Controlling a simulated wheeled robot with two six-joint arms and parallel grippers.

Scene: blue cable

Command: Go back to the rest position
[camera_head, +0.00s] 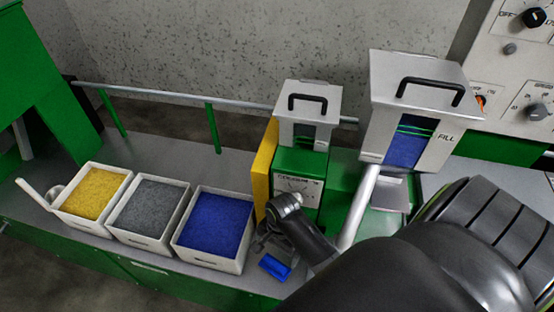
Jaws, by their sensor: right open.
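My right arm (400,265) comes in from the lower right and covers much of that corner. My right gripper (265,243) is small and dark in this view, just right of the bin of blue granules (238,267). It is open, and its fingertips are partly hidden by the arm. A small bright blue piece (275,266) shows just below the gripper; I cannot tell whether it touches the gripper or what it is. My left gripper is not in view.
A small lidded hopper (307,100) and a larger FILL hopper (400,95) stand behind the gripper. A control panel (512,70) is at right.

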